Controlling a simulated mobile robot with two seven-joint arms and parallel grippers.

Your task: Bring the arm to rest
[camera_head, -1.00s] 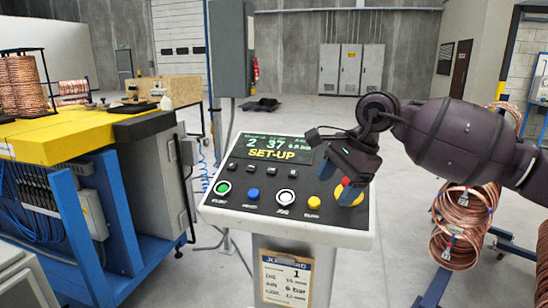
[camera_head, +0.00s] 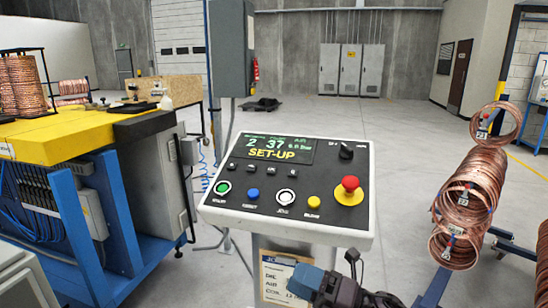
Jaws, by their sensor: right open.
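My right gripper (camera_head: 296,281) shows low in the picture, in front of the pedestal below the control panel (camera_head: 232,212). It is open, nothing shows in it, and it is apart from the panel's buttons. Part of my right arm is cut off by the bottom edge. The panel's screen (camera_head: 272,149) reads SET-UP. A red mushroom button (camera_head: 350,184) on a yellow base and a black selector knob (camera_head: 346,151) are in full view. My left gripper is not in view.
A blue-framed machine with a yellow top (camera_head: 70,138) stands at the left. Copper coils (camera_head: 470,195) hang on a rack at the right. A paper label (camera_head: 272,270) on the pedestal is partly covered by my gripper. The floor behind the panel is mostly clear.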

